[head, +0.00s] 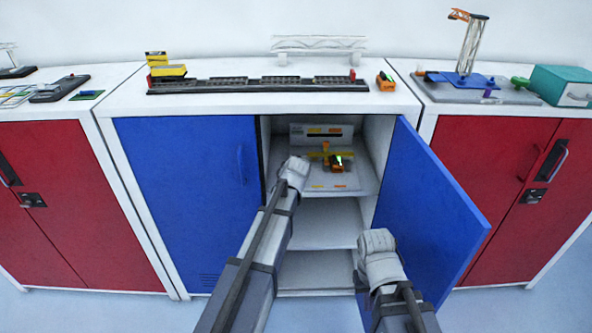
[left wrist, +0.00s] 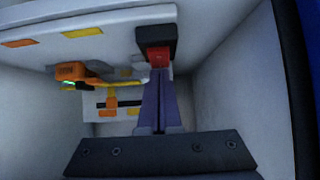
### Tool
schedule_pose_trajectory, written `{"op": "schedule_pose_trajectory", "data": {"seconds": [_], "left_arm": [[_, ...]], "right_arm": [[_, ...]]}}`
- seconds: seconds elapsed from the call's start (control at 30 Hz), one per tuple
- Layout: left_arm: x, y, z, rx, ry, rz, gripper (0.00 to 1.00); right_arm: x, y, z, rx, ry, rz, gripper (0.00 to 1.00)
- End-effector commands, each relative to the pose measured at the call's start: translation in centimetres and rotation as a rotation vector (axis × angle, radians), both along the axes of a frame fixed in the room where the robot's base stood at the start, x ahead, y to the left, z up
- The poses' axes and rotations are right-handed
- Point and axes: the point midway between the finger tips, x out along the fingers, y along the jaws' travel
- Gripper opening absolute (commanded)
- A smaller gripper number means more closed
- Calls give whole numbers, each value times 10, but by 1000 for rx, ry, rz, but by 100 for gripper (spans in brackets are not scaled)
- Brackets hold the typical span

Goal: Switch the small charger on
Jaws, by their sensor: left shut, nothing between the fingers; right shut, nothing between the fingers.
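The small charger seems to be the pale unit (head: 350,184) on the upper shelf of the open blue cabinet. An orange and black device (head: 337,163) with a green light sits on it, and also shows in the left wrist view (left wrist: 82,73). In the left wrist view a black switch housing (left wrist: 156,35) holds a red rocker (left wrist: 158,56). My left gripper (left wrist: 159,73) is shut and empty, its tips at the red rocker; contact is unclear. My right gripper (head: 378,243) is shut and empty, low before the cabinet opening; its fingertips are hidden.
The blue door (head: 425,205) stands open on the right; the other blue door (head: 185,200) is closed. Lower shelves (head: 320,222) look empty. Cabinet walls lie close around my left gripper. A track (head: 255,85) and an orange block (head: 386,82) are on the top.

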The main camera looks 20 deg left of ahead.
Motion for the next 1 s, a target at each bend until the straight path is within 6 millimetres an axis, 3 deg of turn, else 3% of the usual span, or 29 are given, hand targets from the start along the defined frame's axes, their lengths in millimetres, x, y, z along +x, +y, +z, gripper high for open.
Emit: {"op": "schedule_pose_trajectory", "data": {"seconds": [0.1, 0.37, 1.0], "left_arm": [[6, 2, 1, -13, 51, 2, 0], [3, 1, -4, -16, 59, 1, 0], [17, 5, 0, -15, 58, 2, 0]], "right_arm": [[0, 0, 10, 0, 0, 0, 0], [0, 0, 6, 0, 0, 0, 0], [0, 0, 10, 0, 0, 0, 0]]}}
